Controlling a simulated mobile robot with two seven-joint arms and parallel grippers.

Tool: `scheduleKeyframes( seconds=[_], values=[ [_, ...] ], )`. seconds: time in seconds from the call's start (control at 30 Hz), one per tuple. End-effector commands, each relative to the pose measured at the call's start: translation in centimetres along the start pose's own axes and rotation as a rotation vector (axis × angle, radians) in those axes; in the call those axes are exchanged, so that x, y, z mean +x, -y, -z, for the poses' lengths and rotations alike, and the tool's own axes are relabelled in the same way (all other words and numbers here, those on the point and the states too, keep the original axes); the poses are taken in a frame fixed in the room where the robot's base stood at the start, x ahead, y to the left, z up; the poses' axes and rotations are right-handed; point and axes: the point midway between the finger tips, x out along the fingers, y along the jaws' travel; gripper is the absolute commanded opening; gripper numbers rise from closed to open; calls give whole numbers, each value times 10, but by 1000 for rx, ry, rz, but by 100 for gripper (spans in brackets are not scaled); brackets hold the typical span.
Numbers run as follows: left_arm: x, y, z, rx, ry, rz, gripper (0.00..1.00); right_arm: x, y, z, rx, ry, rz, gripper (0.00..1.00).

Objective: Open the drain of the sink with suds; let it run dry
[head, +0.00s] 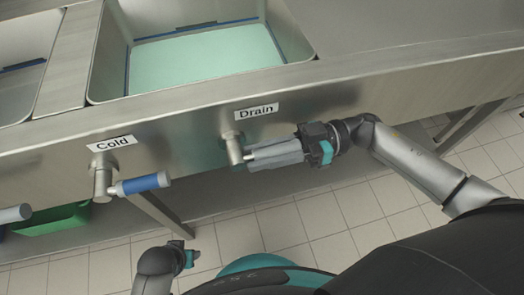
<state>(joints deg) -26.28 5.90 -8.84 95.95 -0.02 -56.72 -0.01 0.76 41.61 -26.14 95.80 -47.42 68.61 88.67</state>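The sink basin (301,47) at the top holds pale green, flat-looking liquid (205,56); no distinct foam shows. Below its front rim is a "Drain" label (256,111), with the metal drain valve (231,147) under it. My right gripper (262,156) comes from the right, its grey fingers lying along the drain handle just right of the valve stem. The fingers hide most of the handle, and how tightly they close on it cannot be made out. My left gripper (189,258) is low in the picture, close to my body, away from the valves.
A "Cold" label (111,143) marks a valve with a blue handle (142,184) to the left. Another handle (15,213) shows at the left edge, with a green bin (54,220) below the counter. A second basin is at upper left. A table leg stands below the counter.

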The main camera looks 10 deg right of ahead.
Motion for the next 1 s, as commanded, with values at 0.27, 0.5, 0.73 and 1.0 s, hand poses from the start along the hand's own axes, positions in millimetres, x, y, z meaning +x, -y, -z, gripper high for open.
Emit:
scheduleKeyframes(
  seconds=[0.27,0.5,0.73,1.0],
  values=[
    [0,0,0,0,0,0,50,0,0,0,0,0,0,0],
    [0,0,0,0,0,0,50,0,0,0,0,1,-1,0],
    [0,0,0,0,1,0,50,-1,0,0,-1,1,-1,0],
    [0,0,0,0,1,0,50,-1,0,0,-1,1,-1,0]
  ],
)
